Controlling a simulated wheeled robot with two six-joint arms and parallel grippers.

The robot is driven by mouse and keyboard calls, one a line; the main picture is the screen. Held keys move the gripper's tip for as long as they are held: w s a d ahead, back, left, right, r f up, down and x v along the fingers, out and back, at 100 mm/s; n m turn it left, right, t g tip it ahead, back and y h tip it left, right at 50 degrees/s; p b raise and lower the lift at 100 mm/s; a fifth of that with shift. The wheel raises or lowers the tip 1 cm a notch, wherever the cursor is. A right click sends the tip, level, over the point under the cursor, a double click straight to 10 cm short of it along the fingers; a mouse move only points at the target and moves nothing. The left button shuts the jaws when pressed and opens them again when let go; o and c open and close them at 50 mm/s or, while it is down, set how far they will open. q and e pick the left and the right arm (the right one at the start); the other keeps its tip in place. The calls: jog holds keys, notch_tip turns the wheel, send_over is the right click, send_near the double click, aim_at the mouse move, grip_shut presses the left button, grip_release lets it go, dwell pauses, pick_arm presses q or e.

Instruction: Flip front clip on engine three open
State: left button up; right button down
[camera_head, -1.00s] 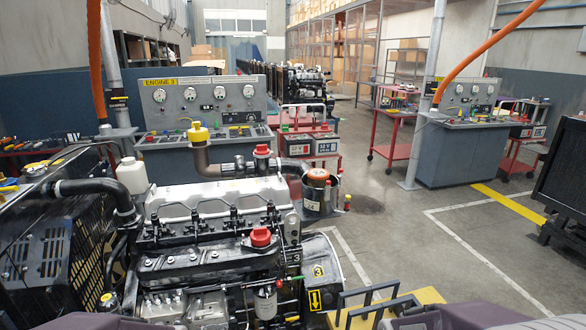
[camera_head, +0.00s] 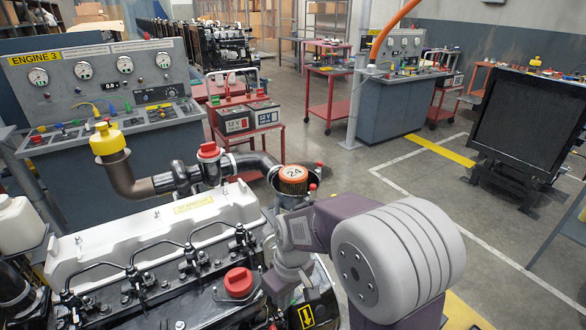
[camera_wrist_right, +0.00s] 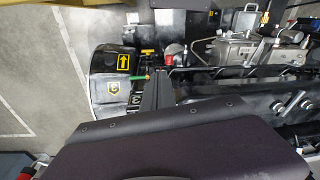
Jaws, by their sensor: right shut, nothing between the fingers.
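Engine three (camera_head: 155,240) fills the lower left of the head view, with a white valve cover, a yellow cap and red caps. A canister (camera_head: 290,205) with an orange top marked 24 stands at its right end. Small red-tipped parts (camera_head: 312,188) stand at the canister's side; I cannot tell which is the front clip or how it stands. My right gripper (camera_head: 284,284) is low beside the engine's right end, partly hidden by my wrist. The right wrist view shows its fingers (camera_wrist_right: 158,92) shut and empty over the engine's end. My left gripper is not in view.
The Engine 3 console (camera_head: 100,90) stands behind the engine. A red cart (camera_head: 250,135) with batteries is behind the canister. A second console (camera_head: 400,100) and a black radiator (camera_head: 530,120) are at the right. The floor between has free room.

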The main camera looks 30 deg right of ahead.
jog(key=w+d+r+n+t+y+p, duration=0.1)
jog(key=w+d+r+n+p, duration=0.15)
jog(key=w+r, duration=0.45)
jog(key=w+d+r+n+t+p, duration=0.1)
jog(key=w+d+r+p, duration=0.3)
jog(key=r, duration=0.5)
jog(key=w+d+r+t+p, duration=0.1)
jog(key=w+d+r+p, duration=0.2)
jog(key=d+r, duration=0.8)
jog(key=shift+w+d+t+p, duration=0.3)
jog(key=shift+w+d+p, duration=0.15)
jog(key=shift+w, duration=0.35)
send_over(312, 196)
jog(key=w, duration=0.1)
jog(key=f, duration=0.9)
jog(key=shift+w+a, duration=0.15)
jog(key=shift+a, duration=0.15)
